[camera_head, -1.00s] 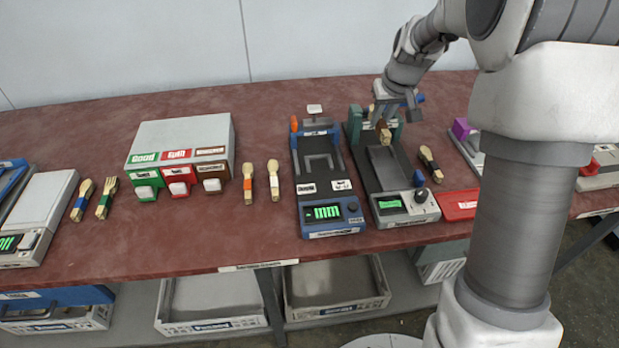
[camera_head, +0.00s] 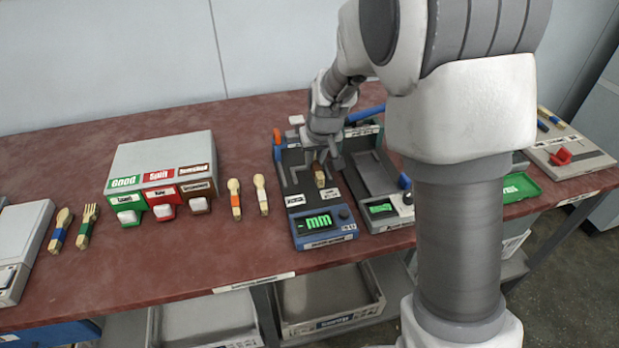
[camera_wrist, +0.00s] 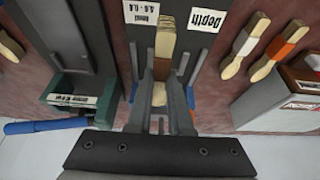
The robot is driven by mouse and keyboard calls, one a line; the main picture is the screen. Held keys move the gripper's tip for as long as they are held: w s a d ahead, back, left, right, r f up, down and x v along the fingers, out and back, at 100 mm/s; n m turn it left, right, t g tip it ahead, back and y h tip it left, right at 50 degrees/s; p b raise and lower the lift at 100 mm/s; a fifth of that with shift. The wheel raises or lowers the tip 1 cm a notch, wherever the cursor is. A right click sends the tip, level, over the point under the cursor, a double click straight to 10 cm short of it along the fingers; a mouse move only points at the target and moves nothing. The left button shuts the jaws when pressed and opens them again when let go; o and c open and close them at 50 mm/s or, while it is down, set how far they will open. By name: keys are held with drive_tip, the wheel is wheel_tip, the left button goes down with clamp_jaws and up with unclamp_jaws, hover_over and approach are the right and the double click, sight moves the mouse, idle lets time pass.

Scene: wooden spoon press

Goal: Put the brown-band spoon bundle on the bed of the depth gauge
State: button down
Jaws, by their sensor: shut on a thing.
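My gripper (camera_head: 322,158) is shut on the brown-band spoon bundle (camera_head: 319,176), which hangs out from between the fingers toward the front. The depth gauge (camera_head: 345,223) is the blue-fronted device with a green "mm" display. The bundle is over its dark bed, inside the grey bracket area; I cannot tell whether it touches the bed. In the wrist view the bundle (camera_wrist: 165,38) with its brown band lies between the fingers (camera_wrist: 160,95), beside the white "Depth" label. My fingers and wrist hide part of the bed and bracket.
A second gauge (camera_head: 372,178) with a green display stands close on the right, partly behind my arm. Orange-band (camera_head: 235,200) and white-band (camera_head: 262,196) bundles lie left of the depth gauge.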

drive_tip(key=shift+s+a+f, duration=0.35)
drive_tip(key=shift+a+f, duration=0.1)
drive_tip(key=shift+a, duration=0.15)
drive_tip(key=shift+f+b, duration=0.55)
drive_tip(key=shift+f, duration=1.45)
drive_tip(key=shift+f, duration=0.1)
drive_tip(key=c, duration=0.8)
unclamp_jaws()
drive_tip(key=shift+c, duration=0.2)
